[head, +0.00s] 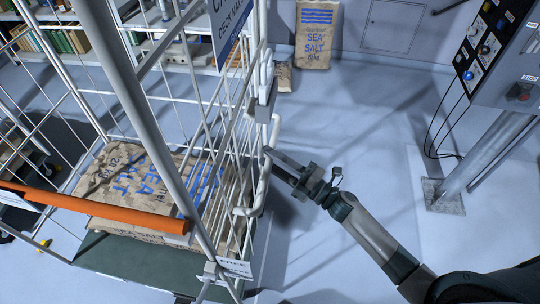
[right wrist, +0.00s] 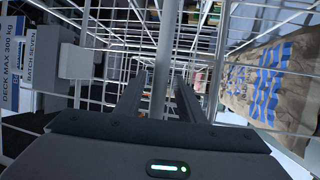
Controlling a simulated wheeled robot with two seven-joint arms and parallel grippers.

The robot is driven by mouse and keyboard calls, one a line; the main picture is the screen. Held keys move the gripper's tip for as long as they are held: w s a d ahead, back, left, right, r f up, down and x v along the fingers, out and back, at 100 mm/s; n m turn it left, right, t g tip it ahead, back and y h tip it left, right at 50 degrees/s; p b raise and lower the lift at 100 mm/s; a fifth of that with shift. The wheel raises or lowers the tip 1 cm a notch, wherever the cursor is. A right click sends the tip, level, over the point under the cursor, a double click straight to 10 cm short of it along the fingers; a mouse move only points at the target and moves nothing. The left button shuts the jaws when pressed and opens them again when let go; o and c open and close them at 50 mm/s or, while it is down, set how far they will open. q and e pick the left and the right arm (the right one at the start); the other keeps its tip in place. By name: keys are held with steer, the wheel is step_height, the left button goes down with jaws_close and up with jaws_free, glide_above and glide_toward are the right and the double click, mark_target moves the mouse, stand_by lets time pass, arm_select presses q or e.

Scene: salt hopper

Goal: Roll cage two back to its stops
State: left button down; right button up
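A roll cage (head: 212,252) with white wire sides and a dark green deck (head: 130,262) fills the left of the head view. A sign reading "DECK MAX" (head: 230,25) hangs on its side. Brown sea salt sacks (head: 120,190) lie on the deck. I cannot tell whether this is cage two. My right gripper (head: 270,156) is at the cage's right side, by a white looped handle (head: 265,180). In the right wrist view, its fingers (right wrist: 160,92) stand on both sides of a light vertical tube (right wrist: 163,60), with gaps beside it. My left gripper is out of view. No stops are visible.
An orange bar (head: 90,208) crosses the cage front. A salt sack (head: 315,35) stands at the back wall. A control panel (head: 500,50) on a post (head: 490,155) with hanging cables stands at right. Shelves are at the back left. The floor between cage and post is clear.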

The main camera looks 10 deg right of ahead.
steer(key=shift+w+a, duration=0.15)
steer(key=shift+a, duration=0.05)
jaws_close()
steer(key=shift+a, duration=0.1)
